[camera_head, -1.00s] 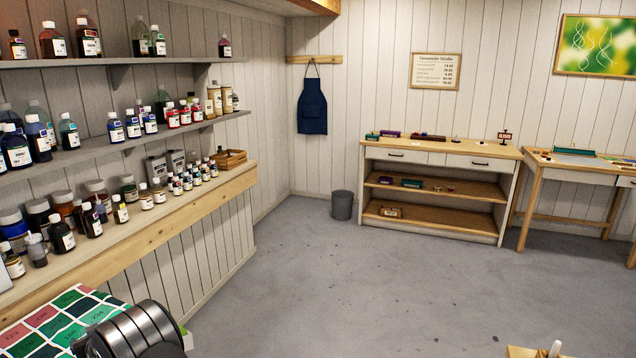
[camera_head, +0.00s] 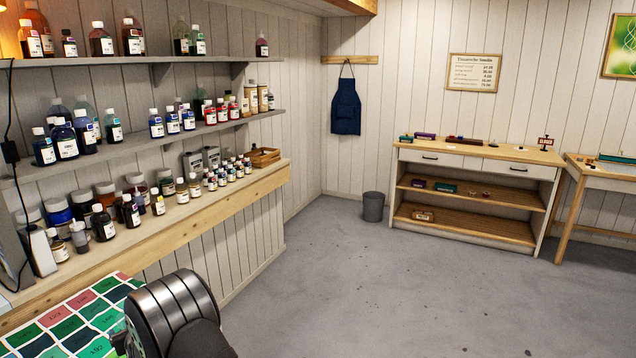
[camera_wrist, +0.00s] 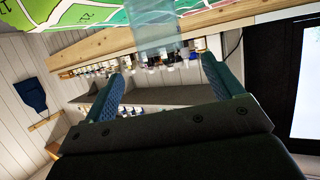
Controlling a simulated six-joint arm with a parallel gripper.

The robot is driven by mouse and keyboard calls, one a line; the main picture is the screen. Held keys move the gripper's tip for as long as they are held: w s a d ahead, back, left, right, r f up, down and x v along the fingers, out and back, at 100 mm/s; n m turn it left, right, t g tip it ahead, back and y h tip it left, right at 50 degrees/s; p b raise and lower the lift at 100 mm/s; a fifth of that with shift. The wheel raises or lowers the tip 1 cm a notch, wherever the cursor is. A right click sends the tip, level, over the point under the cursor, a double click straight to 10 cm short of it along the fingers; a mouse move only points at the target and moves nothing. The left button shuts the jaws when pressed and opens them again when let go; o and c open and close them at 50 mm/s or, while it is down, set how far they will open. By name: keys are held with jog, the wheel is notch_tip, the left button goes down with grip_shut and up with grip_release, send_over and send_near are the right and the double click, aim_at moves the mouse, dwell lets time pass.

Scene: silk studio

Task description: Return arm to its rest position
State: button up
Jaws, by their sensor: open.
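My gripper (camera_wrist: 160,95) shows in the wrist view with its two blue-green fingers spread apart. It is open, and no object is between the fingers. Bottles on the shelves show in the background beyond the fingertips. In the head view a dark, ribbed part of my arm is at the bottom left, over a colour chart of numbered red, green and dark squares (camera_head: 60,335).
Shelves (camera_head: 150,153) crowded with dye bottles line the left wall above a wooden-edged counter (camera_head: 150,248). A cabinet (camera_head: 480,160) and a desk (camera_head: 598,172) stand at the back right. A bin (camera_head: 373,206) stands near the back corner. The grey floor (camera_head: 400,290) is largely clear.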

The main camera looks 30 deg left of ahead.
jog(key=x, duration=0.9)
jog(key=shift+d+f, duration=0.1)
jog(key=shift+f, duration=0.1)
jog(key=w+d+r, duration=0.4)
jog(key=d+r, duration=0.1)
jog(key=r, duration=0.5)
jog(key=w+d+r, duration=0.5)
jog(key=r, duration=0.5)
jog(key=shift+w, duration=0.25)
jog(key=shift+r, duration=0.1)
jog(key=o, duration=0.3)
